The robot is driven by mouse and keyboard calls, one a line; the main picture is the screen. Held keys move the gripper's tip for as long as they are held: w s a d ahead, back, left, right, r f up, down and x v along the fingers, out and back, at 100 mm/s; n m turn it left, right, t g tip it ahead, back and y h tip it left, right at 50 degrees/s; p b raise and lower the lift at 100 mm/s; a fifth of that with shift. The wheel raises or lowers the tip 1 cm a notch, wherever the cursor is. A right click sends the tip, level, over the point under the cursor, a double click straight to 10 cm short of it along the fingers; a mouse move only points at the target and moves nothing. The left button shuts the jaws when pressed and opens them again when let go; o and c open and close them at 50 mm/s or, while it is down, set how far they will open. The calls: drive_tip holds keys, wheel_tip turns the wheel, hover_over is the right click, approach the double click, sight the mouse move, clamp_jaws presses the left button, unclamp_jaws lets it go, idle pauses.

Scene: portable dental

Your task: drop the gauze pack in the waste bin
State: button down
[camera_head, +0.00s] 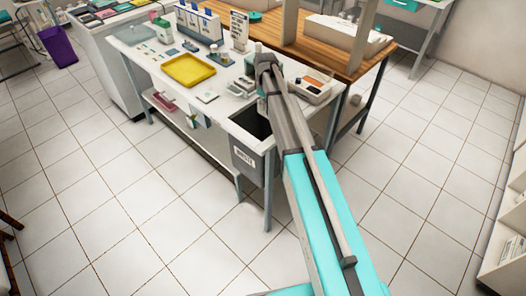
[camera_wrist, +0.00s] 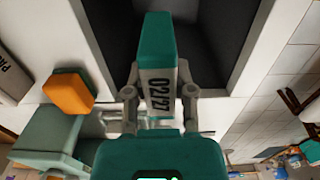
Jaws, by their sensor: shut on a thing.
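My gripper (camera_wrist: 160,98) is shut on the gauze pack (camera_wrist: 158,45), a teal block with a white label reading 02/27. In the wrist view the pack stands out between the two fingers, over the dark opening of the waste bin (camera_wrist: 215,35). The pack appears to be above the opening, but its height over the rim is hard to judge. In the head view the grey, labelled waste bin (camera_head: 243,160) hangs at the near end of the white table, and my arm hides the pack and most of the gripper.
The white table (camera_head: 150,48) bears a yellow tray (camera_head: 188,70), blue-and-white holders and small items. An open box of supplies (camera_head: 312,86) stands just right of my gripper. An orange-topped item (camera_wrist: 68,92) lies left of the bin in the wrist view. Tiled floor in front is clear.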

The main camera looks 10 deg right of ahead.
sight(265, 115)
drive_tip(key=shift+f, duration=0.2)
drive_tip(key=shift+f+b, duration=2.85)
drive_tip(key=shift+b, duration=0.15)
drive_tip(key=shift+c, duration=1.9)
unclamp_jaws()
drive_tip(key=shift+r, duration=0.2)
